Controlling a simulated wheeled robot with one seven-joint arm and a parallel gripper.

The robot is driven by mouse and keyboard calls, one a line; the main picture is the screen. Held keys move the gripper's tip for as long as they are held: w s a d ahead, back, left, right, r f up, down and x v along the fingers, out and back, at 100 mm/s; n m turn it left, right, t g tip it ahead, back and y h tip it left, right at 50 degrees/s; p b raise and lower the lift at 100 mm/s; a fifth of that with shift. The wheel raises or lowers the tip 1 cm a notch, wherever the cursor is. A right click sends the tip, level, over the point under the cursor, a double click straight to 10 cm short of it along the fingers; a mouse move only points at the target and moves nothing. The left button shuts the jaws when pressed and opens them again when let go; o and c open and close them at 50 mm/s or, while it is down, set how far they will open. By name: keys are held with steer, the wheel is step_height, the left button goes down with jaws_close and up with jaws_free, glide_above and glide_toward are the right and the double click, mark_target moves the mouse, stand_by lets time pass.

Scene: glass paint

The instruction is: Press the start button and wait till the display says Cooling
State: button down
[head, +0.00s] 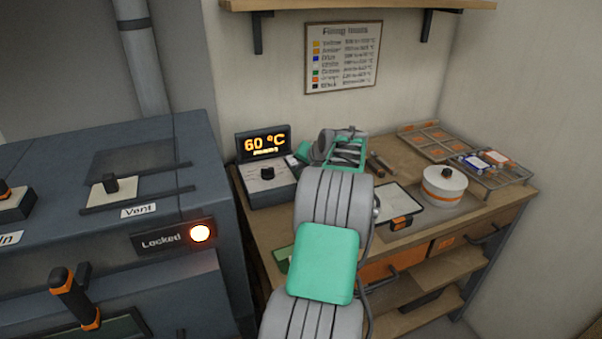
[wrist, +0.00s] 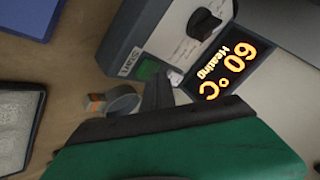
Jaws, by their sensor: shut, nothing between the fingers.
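The controller box (head: 268,184) with its black knob stands at the back left of the bench; it also shows in the wrist view (wrist: 165,35). Its display (head: 264,143) glows orange with 60 °C. In the wrist view the display (wrist: 228,70) reads "60 °C Heating". The green start button (wrist: 149,68) is beside the START label at the box's edge. My gripper (wrist: 160,88) is shut and empty, its tips close to the button. I cannot tell whether they touch it. In the head view my arm partly hides the gripper.
The kiln (head: 180,290) at left has a lit lamp (head: 201,233) beside "Locked". On the bench (head: 408,160) are a white round pot (head: 444,190), a compartment tray (head: 507,180) and a white-topped flat tray (head: 392,199).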

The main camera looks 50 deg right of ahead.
steer(key=shift+r, duration=0.4)
steer(key=shift+r+p, duration=1.85)
steer(key=shift+r, duration=0.75)
